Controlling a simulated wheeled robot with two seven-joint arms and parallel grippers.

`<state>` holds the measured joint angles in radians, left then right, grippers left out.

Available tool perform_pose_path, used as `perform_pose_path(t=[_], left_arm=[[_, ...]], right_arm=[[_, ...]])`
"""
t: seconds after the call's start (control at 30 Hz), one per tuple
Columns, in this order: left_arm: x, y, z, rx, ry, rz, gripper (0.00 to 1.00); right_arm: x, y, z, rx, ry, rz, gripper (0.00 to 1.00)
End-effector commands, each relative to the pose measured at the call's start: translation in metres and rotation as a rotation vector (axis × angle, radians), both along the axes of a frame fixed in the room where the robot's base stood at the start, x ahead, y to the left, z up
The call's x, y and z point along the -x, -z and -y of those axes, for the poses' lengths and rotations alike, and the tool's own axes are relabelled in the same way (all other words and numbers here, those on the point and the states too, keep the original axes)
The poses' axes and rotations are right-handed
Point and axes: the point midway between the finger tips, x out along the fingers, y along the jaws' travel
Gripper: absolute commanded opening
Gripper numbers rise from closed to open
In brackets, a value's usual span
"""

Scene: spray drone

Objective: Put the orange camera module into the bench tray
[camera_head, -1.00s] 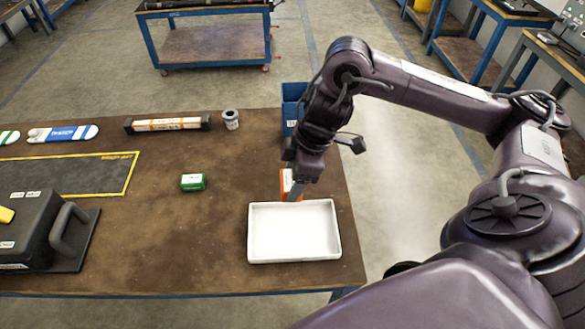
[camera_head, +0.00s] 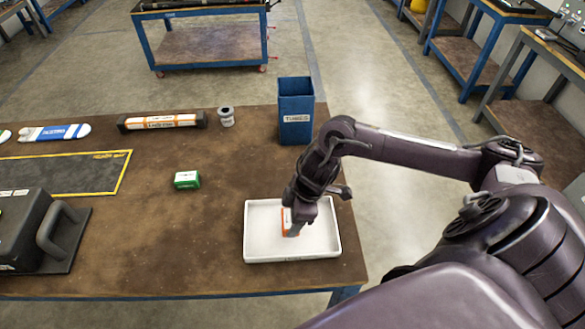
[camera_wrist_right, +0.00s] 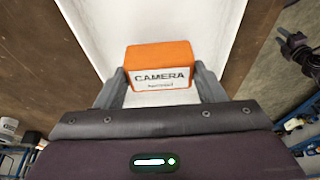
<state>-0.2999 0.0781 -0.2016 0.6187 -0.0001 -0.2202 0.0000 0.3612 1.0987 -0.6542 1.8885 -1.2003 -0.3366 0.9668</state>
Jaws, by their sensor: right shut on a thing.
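The orange camera module (camera_head: 286,222) is inside the outline of the white bench tray (camera_head: 262,248) in the head view. In the right wrist view the module (camera_wrist_right: 160,57) shows an orange top and a white label reading CAMERA. My right gripper (camera_wrist_right: 160,88) has a finger on each side of the module and is shut on it. In the head view the right gripper (camera_head: 291,231) points down over the tray and hides part of the module. I cannot tell whether the module touches the tray floor. My left gripper is not in view.
A green box (camera_head: 187,180) lies left of the tray. A blue TUBES bin (camera_head: 296,112) stands at the table's far right corner. A grey spool (camera_head: 226,117) and an orange-labelled tube (camera_head: 161,121) lie at the back. A black case (camera_head: 25,235) is at the left.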

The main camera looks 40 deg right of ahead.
Motion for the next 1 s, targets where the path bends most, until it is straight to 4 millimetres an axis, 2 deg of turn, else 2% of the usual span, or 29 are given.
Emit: perform_pose_path(t=[0.03,0.17,0.57,0.6,0.73,1.0], left_arm=[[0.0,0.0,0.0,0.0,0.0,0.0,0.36],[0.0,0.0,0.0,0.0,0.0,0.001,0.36],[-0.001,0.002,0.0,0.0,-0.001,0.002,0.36],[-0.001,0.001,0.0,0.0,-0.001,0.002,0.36],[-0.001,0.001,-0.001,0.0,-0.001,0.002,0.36],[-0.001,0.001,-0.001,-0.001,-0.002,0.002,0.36]], right_arm=[[0.0,0.009,0.0,-0.001,0.001,-0.002,0.39],[0.0,0.022,0.0,0.0,0.001,0.0,0.39],[0.0,0.027,0.0,0.001,0.0,0.001,0.39],[0.0,0.026,0.0,0.001,0.0,0.001,0.67],[0.0,0.026,0.0,0.001,0.0,0.001,0.84],[0.0,0.025,0.0,0.001,0.0,0.001,0.85]])
